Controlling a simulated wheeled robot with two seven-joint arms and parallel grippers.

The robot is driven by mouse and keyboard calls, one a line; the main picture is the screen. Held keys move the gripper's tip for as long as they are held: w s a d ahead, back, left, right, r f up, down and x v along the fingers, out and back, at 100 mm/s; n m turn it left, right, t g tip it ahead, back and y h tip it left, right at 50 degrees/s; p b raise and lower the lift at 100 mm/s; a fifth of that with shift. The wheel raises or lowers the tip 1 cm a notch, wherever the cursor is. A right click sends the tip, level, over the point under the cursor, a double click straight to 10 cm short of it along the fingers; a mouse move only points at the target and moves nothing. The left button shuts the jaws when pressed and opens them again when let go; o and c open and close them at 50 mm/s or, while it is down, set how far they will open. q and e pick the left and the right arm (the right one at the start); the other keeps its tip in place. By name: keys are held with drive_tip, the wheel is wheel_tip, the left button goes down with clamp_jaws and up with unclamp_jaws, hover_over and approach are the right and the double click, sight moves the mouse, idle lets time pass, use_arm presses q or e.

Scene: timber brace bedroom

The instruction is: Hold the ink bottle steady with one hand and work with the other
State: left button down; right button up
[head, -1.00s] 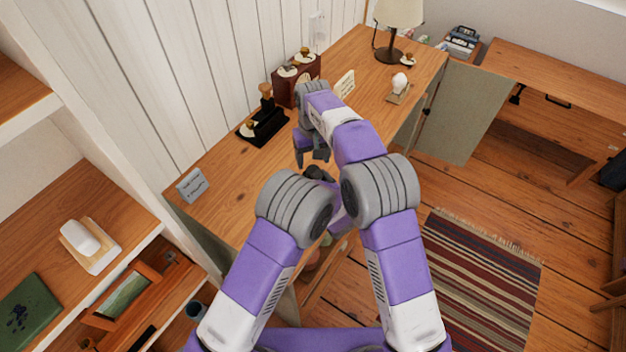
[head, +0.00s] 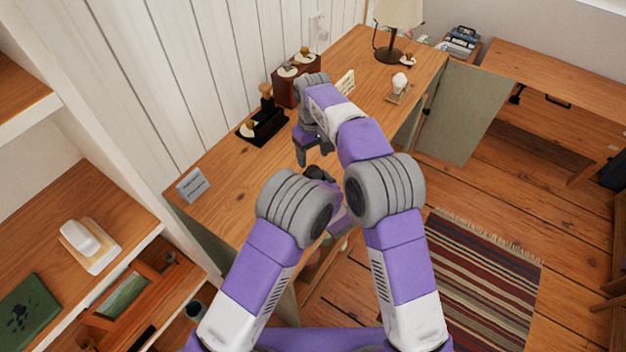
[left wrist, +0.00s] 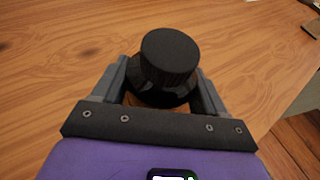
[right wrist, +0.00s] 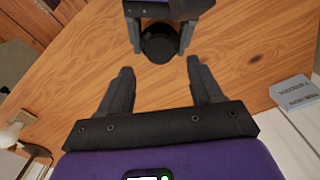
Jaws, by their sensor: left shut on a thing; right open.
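The ink bottle is dark with a ribbed black cap (left wrist: 170,57). In the left wrist view it stands upright on the desk between the fingers of my left gripper (left wrist: 163,88), which is shut on it. The cap also shows in the right wrist view (right wrist: 159,44), beyond the fingertips of my right gripper (right wrist: 160,80). My right gripper is open and empty, apart from the bottle. In the head view my right gripper (head: 314,150) hangs over the desk just beyond the bottle (head: 318,173). My left gripper is mostly hidden there behind my arms.
The desk surface around the bottle is clear. A shelf unit stands at the left.

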sight(313, 170)
drive_tip(key=shift+f, duration=3.15)
drive_tip(key=c, duration=1.1)
drive_tip(key=shift+m, duration=0.9)
drive_tip(key=o, duration=1.2)
drive_tip(key=shift+o, duration=0.2)
wheel_tip(313, 170, up, 12)
